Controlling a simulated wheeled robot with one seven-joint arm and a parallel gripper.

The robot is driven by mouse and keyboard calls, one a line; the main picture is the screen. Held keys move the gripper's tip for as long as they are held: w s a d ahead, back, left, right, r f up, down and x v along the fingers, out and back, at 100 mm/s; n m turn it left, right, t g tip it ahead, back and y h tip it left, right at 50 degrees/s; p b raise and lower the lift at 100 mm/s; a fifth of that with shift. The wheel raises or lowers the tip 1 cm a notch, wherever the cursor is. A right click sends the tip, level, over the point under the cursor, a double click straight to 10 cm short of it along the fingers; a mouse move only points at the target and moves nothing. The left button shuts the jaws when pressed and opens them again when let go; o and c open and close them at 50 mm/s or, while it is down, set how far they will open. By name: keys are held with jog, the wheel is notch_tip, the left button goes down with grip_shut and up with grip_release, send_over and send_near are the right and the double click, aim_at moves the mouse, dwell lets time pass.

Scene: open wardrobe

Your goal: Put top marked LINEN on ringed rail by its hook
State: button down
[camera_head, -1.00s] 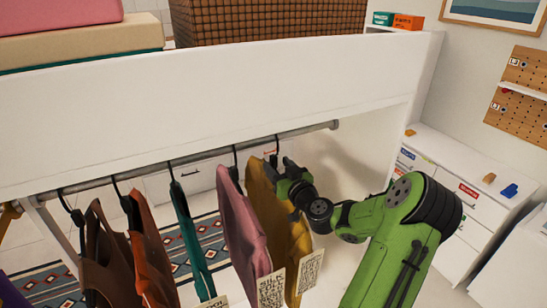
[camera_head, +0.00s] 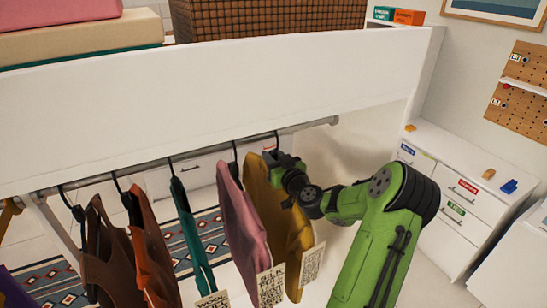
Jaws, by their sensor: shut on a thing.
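A mustard-yellow top (camera_head: 282,218) hangs at the right end of the row, with a printed tag (camera_head: 312,264) at its lower edge. I cannot read the tag surely as LINEN. Its dark hook (camera_head: 276,141) shows at the rail (camera_head: 308,125); whether the hook bears on the rail is unclear. My gripper (camera_head: 276,160) is shut at the top of the yellow garment, just below the rail; the jaws partly hide the neck of its hanger. I cannot make out a ring on the rail.
A pink top (camera_head: 240,220) hangs close on the left, its tag (camera_head: 270,286) apparently reading SILK. Green (camera_head: 190,240), rust (camera_head: 150,262) and brown (camera_head: 108,255) garments hang farther left. The white wardrobe panel (camera_head: 220,85) is above the rail. The rail's right end is clear.

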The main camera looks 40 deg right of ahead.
aim_at(274, 151)
jog(key=shift+r+p, duration=0.9)
jog(key=shift+r, duration=1.15)
jog(key=shift+f, duration=0.15)
